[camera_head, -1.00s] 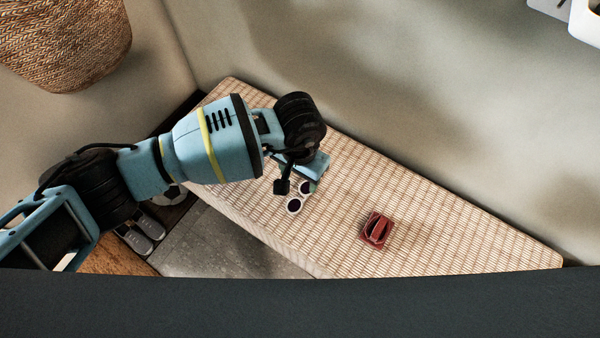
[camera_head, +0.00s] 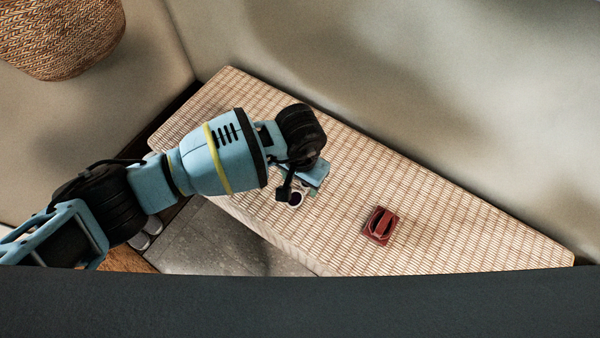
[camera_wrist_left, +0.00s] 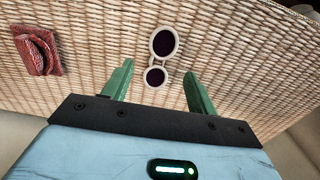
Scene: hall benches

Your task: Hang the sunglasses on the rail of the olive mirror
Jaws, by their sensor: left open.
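The sunglasses have pale round frames and dark lenses. They lie on the woven bench top; one lens (camera_head: 296,199) shows beside my left gripper (camera_head: 305,188) in the head view, the rest is covered. In the left wrist view both lenses of the sunglasses (camera_wrist_left: 164,42) show. My left gripper (camera_wrist_left: 159,75) has its green fingers apart, with the nearer lens between them in the picture and the farther lens beyond the tips. Nothing is gripped. The olive mirror and its rail are not in view, nor is my right gripper.
A dark red folded object (camera_head: 380,225) lies on the bench (camera_head: 450,225), right of the sunglasses; it also shows in the wrist view (camera_wrist_left: 38,50). A wicker basket (camera_head: 62,35) is at upper left. The bench's right part is clear. A wall runs behind it.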

